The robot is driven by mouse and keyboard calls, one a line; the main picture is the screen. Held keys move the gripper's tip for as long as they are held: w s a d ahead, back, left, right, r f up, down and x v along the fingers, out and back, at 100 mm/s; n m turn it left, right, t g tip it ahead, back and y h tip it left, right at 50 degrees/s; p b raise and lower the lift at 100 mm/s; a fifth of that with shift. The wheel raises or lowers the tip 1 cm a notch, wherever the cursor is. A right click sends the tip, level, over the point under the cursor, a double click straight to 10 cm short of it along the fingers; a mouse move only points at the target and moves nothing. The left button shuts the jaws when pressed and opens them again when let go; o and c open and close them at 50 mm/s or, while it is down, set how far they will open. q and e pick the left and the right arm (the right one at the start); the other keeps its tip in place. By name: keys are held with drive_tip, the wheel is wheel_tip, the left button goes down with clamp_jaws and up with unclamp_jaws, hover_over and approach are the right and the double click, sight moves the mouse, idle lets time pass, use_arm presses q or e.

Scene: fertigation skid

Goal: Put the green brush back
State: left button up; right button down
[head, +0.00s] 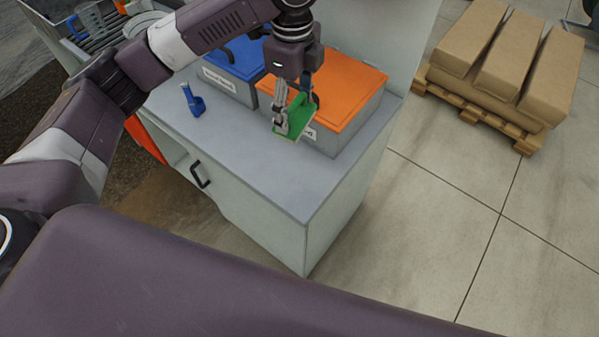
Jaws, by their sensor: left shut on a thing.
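The green brush (297,118) is in my left gripper (295,108), above the grey cabinet top and in front of the box with the orange lid. It looks like a flat green block with a paler lower edge. My left gripper points down and is shut on it, with a finger on each side. I cannot tell whether the brush touches the box behind it. My right gripper is not in view.
A grey box with an orange lid (340,92) and one with a blue lid (238,58) stand on the cabinet (270,165). A small blue object (192,100) stands at left. Cartons (505,65) lie on a pallet (475,112).

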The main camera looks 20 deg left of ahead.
use_arm(q)
drive_tip(key=m, duration=0.3)
drive_tip(key=shift+w+d+f+m, duration=0.25)
drive_tip(key=shift+d+f+m, duration=0.05)
drive_tip(key=shift+d, duration=0.1)
drive_tip(key=m, duration=0.2)
drive_tip(key=shift+w+f+m, duration=0.1)
drive_tip(key=shift+f+m, duration=0.2)
wheel_tip(320, 180, down, 19)
drive_tip(key=p, duration=0.3)
drive_tip(key=shift+f+p, duration=0.15)
drive_tip(key=shift+p, duration=0.2)
drive_tip(key=shift+f, duration=0.35)
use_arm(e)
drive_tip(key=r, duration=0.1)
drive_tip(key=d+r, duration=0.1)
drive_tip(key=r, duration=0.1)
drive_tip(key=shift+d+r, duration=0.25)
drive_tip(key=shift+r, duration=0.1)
use_arm(q)
drive_tip(key=o, duration=1.1)
drive_tip(key=shift+f, duration=0.15)
